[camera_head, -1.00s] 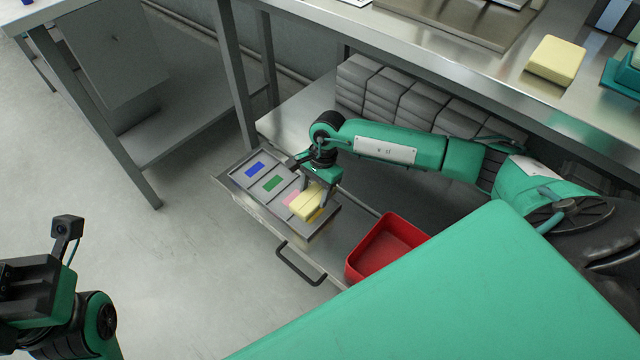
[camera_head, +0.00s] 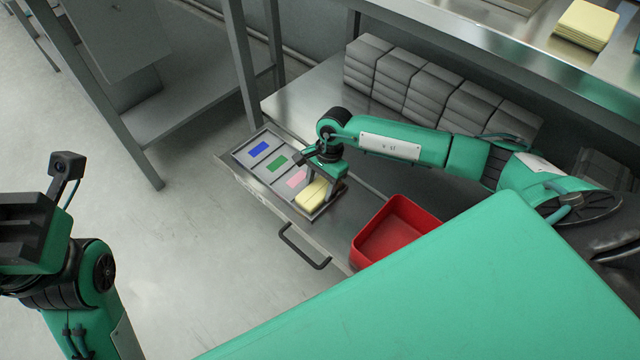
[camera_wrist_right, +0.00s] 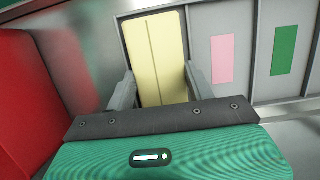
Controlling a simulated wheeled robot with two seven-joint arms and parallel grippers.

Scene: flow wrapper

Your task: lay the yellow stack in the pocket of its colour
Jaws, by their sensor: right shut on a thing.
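The yellow stack (camera_head: 312,196) is between the fingers of my right gripper (camera_head: 319,184), which is shut on it. It is at the right-hand end pocket of the grey tray (camera_head: 236,158) in the open drawer. In the right wrist view the stack (camera_wrist_right: 155,45) lies lengthwise between the two fingers and covers most of that pocket. I cannot tell whether it touches the pocket floor. The pocket's colour mark is hidden under it. My left gripper's dark body (camera_head: 28,235) is at the left edge; its fingers do not show.
The other pockets carry pink (camera_head: 297,179), green (camera_head: 278,163) and blue (camera_head: 259,149) marks and look empty. A red bin (camera_head: 398,232) stands right of the tray. Grey stacks (camera_head: 435,90) line the shelf behind. Another yellow stack (camera_head: 585,25) is on the upper table.

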